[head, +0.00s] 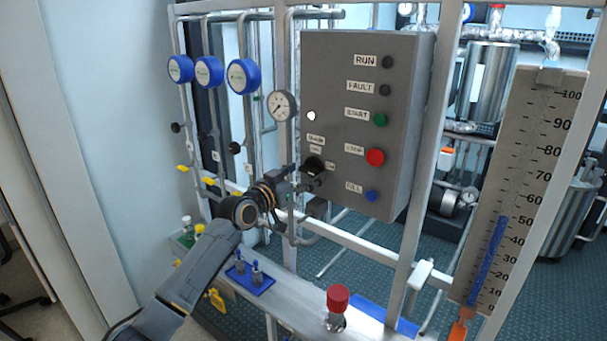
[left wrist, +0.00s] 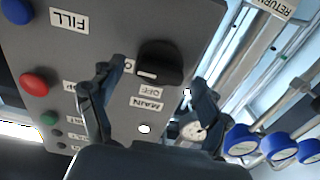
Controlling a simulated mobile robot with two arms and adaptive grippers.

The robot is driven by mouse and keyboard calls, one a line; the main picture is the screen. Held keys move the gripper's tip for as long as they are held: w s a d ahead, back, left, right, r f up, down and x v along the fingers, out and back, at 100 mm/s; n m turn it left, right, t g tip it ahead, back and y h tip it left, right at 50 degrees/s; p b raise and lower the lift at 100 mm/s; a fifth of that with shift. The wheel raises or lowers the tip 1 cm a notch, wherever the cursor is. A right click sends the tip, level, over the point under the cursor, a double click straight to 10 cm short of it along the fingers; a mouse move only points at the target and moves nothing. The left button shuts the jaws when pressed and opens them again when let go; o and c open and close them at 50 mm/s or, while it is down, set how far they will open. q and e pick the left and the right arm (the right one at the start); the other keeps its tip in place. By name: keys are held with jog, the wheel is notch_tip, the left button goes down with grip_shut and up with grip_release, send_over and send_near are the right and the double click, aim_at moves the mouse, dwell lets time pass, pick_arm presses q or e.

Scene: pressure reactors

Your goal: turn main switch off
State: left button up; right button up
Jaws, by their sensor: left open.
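The main switch (head: 313,165) is a black rotary knob at the lower left of the grey control box (head: 350,130). In the left wrist view the knob (left wrist: 160,62) appears upside down, with the labels OFF (left wrist: 151,90) and MAIN (left wrist: 147,105) beside it. An ON label, partly hidden by a finger, is on the knob's other side. Contact cannot be told. My right gripper is not in view.
The box also carries a red button (head: 375,157), a green button (head: 380,119) and a blue button (head: 371,196). A pressure gauge (head: 282,106) and pipes stand left of it. A level scale (head: 520,190) stands right.

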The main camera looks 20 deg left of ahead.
pick_arm(q)
jog(key=c, duration=1.2)
jog(key=shift+o, duration=0.2)
jog(key=shift+n, duration=0.3)
jog(key=n+p, duration=0.1)
jog(key=n, duration=0.3)
jog(key=shift+n, duration=0.3)
jog(key=n+p, duration=0.1)
jog(key=n, duration=0.2)
jog(key=shift+r+n, duration=0.1)
jog(key=shift+n, duration=0.2)
jog(key=n+p, duration=0.2)
jog(key=n, duration=0.2)
jog(key=shift+n+p, duration=1.25)
jog(key=shift+n, duration=1.25)
